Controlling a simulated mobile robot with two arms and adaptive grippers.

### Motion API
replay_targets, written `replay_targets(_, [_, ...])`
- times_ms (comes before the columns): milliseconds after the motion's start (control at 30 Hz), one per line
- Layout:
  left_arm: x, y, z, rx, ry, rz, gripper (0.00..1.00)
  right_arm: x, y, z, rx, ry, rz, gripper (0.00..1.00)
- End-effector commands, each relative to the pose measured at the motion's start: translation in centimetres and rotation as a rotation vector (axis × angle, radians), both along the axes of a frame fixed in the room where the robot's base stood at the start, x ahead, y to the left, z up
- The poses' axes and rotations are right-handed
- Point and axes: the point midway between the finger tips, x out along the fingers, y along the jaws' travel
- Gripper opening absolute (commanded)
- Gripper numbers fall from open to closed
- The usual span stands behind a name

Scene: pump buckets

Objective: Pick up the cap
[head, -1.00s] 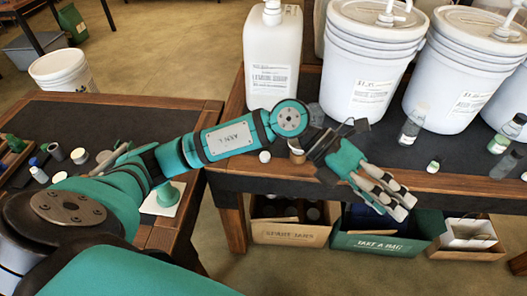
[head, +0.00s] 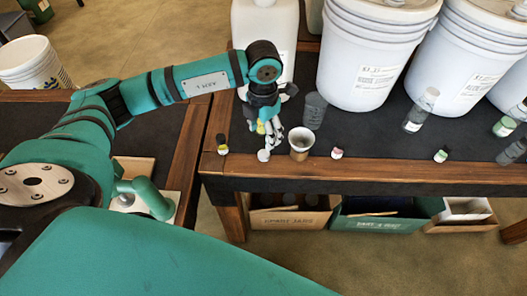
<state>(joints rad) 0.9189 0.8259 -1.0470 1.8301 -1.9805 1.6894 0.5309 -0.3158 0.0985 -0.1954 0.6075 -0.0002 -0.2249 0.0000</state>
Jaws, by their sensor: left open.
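A small white round cap (head: 263,155) lies near the front edge of the dark-topped table, in the lower middle of the head view. My left gripper (head: 267,133) points down over the table just above the cap in the picture. Its fingers are open and hold nothing that I can see. The gap between fingers and cap is hard to judge. My right gripper is not in view.
A small tan cup (head: 300,142) and a dark clear container (head: 315,110) stand just right of the gripper. Large white buckets (head: 372,60) fill the back. Boxes (head: 378,222) sit below.

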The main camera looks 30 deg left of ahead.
Motion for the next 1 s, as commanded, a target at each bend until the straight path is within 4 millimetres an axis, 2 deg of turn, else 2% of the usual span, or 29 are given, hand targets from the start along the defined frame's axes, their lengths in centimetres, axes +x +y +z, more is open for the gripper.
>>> replay_targets(133, [-0.1, -0.1, -2.4, -0.001, 0.003, 0.001, 0.6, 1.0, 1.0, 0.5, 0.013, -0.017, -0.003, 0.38])
replay_targets(367, [-0.1, -0.1, -4.0, -0.002, 0.002, -0.002, 0.6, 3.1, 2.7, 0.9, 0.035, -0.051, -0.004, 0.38])
replay_targets(533, [-0.2, -0.3, -6.4, -0.002, 0.004, -0.001, 0.6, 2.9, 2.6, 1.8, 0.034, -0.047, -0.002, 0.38])
replay_targets(700, [-0.1, -0.3, -8.5, -0.003, 0.002, -0.001, 0.6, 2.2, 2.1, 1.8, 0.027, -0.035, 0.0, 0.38])
replay_targets(967, [-0.1, -0.3, -8.8, -0.002, 0.0, -0.002, 0.6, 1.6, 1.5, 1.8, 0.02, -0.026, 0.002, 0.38])
replay_targets(1000, [-0.1, -0.3, -8.8, -0.002, 0.0, -0.002, 0.56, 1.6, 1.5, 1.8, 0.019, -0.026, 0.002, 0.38])
